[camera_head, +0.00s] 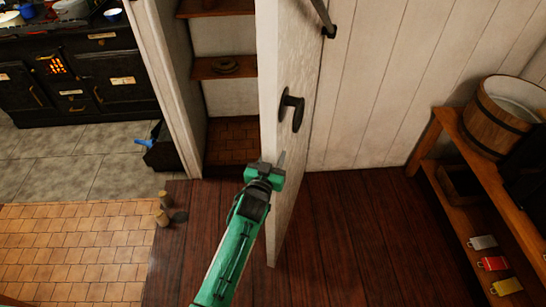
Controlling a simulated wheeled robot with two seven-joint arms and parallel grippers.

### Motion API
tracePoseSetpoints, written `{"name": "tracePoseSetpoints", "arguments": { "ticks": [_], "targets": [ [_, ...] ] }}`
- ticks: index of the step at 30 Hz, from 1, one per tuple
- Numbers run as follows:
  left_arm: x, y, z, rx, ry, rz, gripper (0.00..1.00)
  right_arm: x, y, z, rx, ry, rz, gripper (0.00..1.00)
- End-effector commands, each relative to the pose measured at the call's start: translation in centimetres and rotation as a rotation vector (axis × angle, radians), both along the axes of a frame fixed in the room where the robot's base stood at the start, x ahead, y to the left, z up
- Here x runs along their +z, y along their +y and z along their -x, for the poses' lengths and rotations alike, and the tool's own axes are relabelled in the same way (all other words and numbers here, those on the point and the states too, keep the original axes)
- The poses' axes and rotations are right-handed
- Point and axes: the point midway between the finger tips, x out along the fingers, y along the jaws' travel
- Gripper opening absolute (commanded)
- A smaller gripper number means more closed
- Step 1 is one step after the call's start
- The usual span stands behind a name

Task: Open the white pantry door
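The white pantry door (273,75) stands swung open, seen nearly edge-on, with its lower end over the dark wood floor. A dark handle (292,108) is on its right-hand face. Behind it, on the left, the pantry opening shows shelves (222,67). My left gripper (277,163), on a green arm coming up from the bottom, is at the door's edge, below the handle and apart from it. I cannot tell whether it touches the door; its finger gap is unclear. My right gripper is out of view.
A black stove (75,80) stands at upper left. A black bin (163,148) and small tan objects (162,208) are on the floor left of the door. A wooden rack with a bucket (496,117) stands at right. The dark floor (350,235) between door and rack is clear.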

Motion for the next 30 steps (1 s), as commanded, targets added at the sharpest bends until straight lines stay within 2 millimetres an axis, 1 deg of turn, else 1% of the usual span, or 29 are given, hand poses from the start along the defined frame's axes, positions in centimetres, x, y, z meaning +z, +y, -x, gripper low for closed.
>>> {"name": "tracePoseSetpoints", "arguments": {
  "ticks": [1,2,3,5,13,17,20,23,30],
  "targets": [
    [0.1,0.0,0.0,-0.001,-0.004,0.001,0.0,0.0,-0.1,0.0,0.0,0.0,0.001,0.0],
    [0.1,0.0,0.0,-0.001,-0.004,0.002,0.4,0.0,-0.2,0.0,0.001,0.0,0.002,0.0],
    [0.1,0.0,0.0,-0.001,-0.004,0.002,0.48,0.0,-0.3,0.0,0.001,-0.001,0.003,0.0],
    [0.1,0.0,0.0,-0.001,-0.003,0.002,0.6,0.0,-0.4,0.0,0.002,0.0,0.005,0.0],
    [0.0,0.0,0.0,0.0,-0.002,0.002,0.6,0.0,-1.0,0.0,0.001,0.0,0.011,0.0],
    [-0.1,0.2,0.5,0.0,-0.001,0.0,0.6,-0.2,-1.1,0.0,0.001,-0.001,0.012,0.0],
    [-0.2,0.6,1.6,0.001,-0.001,0.0,0.6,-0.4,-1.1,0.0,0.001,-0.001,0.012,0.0],
    [-0.3,1.0,3.3,0.0,-0.001,0.001,0.6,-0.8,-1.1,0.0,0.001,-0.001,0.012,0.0],
    [-0.3,2.5,8.0,0.0,-0.001,0.0,0.6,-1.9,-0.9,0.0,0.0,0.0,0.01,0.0]
  ]
}}
